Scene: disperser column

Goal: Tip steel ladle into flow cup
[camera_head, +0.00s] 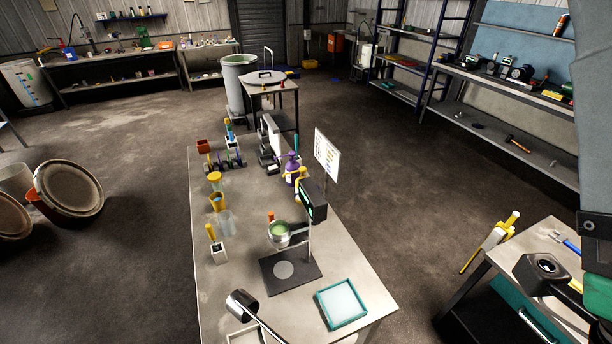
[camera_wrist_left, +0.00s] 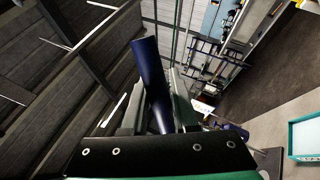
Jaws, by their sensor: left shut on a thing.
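The steel ladle (camera_head: 240,303) is at the bottom of the head view, above the near left part of the bench. Its bowl shows a dark side and a bright rim, and its handle runs to the lower right edge. I cannot tell what the bowl holds. In the left wrist view my left gripper (camera_wrist_left: 155,108) is shut on a dark blue rod (camera_wrist_left: 150,75), which looks like the ladle's handle. The flow cup (camera_head: 279,236), with green in its top, stands over a dark base plate (camera_head: 270,280), beyond and right of the ladle. My right gripper is out of sight.
A teal-rimmed tray (camera_head: 341,304) lies right of the stand. A dark display (camera_head: 312,200) stands behind the cup. A yellow-handled tool in a white holder (camera_head: 217,247) and a clear beaker (camera_head: 226,223) stand left. A pale tray (camera_head: 246,336) lies below the ladle.

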